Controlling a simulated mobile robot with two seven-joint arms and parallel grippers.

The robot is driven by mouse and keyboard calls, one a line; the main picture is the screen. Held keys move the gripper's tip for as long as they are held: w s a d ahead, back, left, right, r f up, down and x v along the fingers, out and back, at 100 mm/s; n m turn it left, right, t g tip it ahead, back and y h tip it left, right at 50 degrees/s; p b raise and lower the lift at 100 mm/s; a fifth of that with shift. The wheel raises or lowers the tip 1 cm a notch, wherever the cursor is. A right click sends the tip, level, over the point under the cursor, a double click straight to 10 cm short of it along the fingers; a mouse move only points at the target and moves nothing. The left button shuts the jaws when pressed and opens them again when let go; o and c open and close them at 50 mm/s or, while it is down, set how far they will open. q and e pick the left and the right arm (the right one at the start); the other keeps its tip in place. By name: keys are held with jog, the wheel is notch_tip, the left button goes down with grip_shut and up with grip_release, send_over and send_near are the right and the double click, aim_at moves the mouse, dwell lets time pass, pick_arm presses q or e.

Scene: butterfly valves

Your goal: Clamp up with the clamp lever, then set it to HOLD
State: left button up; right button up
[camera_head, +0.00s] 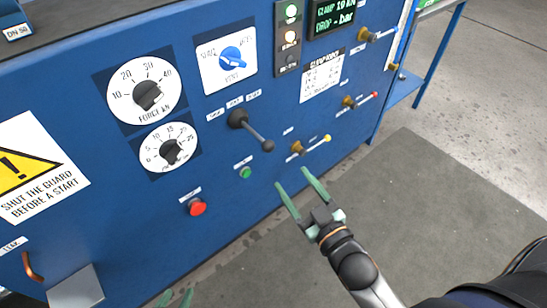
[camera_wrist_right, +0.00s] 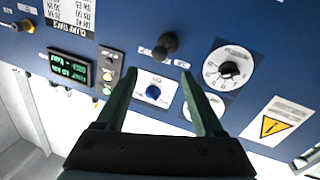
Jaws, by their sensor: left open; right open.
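The clamp lever has a black hub (camera_head: 238,119) on the blue panel, and its arm slants down and right to a dark ball end (camera_head: 267,146). Small labels sit above the hub, too small to read surely. In the right wrist view the lever (camera_wrist_right: 166,44) appears beyond the fingertips. My right gripper (camera_head: 293,178) is open and empty, below and right of the lever, apart from it; its fingers also show in the wrist view (camera_wrist_right: 158,75). My left gripper (camera_head: 176,295) shows only green fingertips at the bottom edge, open and away from the lever.
A display (camera_head: 334,14) appears to read CLAMP 19 kN. Two dials (camera_head: 144,92), a blue selector knob (camera_head: 232,54), a green button (camera_head: 245,172) and a red button (camera_head: 197,207) surround the lever.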

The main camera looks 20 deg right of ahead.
aim_at(268, 146)
jog(key=w, duration=0.4)
jog(key=w+a, duration=0.1)
jog(key=w, duration=0.3)
jog(key=w+a+b, duration=0.1)
jog(key=w, duration=0.3)
jog(key=shift+w+r, duration=0.1)
jog(key=shift+w, duration=0.1)
jog(key=shift+c, duration=0.2)
grip_shut()
dwell(1.0)
